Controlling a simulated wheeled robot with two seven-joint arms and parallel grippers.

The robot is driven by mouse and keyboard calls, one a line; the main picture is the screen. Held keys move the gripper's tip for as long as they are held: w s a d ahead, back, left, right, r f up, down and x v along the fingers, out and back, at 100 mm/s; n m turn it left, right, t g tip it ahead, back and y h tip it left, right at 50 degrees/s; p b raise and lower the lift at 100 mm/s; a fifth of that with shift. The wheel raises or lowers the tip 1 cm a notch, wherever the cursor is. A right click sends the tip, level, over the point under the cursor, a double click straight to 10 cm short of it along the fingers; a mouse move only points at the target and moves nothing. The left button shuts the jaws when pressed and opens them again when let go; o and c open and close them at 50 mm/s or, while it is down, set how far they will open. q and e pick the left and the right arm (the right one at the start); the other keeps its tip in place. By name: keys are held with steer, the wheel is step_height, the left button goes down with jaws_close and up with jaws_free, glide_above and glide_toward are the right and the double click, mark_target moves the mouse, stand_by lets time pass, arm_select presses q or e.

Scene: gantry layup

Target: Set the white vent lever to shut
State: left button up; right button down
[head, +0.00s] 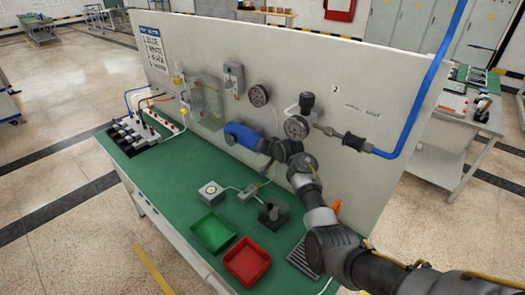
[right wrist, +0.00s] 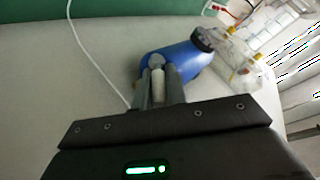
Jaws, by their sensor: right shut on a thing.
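The white vent lever (right wrist: 158,84) shows in the right wrist view as a short pale stub between my right gripper's two fingers, with a round grey part at its tip. My right gripper (right wrist: 157,76) is shut on it. In the head view my right gripper (head: 270,147) is at the right end of a blue cylinder (head: 243,136) on the upright panel, and it hides the lever there. The blue cylinder (right wrist: 182,62) lies just behind the fingers in the right wrist view. My left gripper is not in view.
On the green bench (head: 165,190) stand a green tray (head: 213,232), a red tray (head: 247,261), a white box (head: 211,193) and a dark holder (head: 273,212).

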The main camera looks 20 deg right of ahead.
steer(key=c, duration=1.6)
jaws_free()
steer(key=shift+s+a+f, duration=0.15)
steer(key=shift+s+f, duration=0.1)
steer(key=shift+f, duration=0.3)
steer(key=shift+o, duration=0.7)
steer(key=shift+w+r, duration=0.1)
steer(key=shift+r, duration=0.15)
steer(key=shift+s+b, duration=0.3)
steer(key=shift+b, duration=0.1)
steer(key=s+d+b, duration=0.1)
steer(key=s+d, duration=0.2)
steer(key=s, duration=0.9)
steer(key=shift+d+r, duration=0.3)
steer(key=shift+r, duration=0.05)
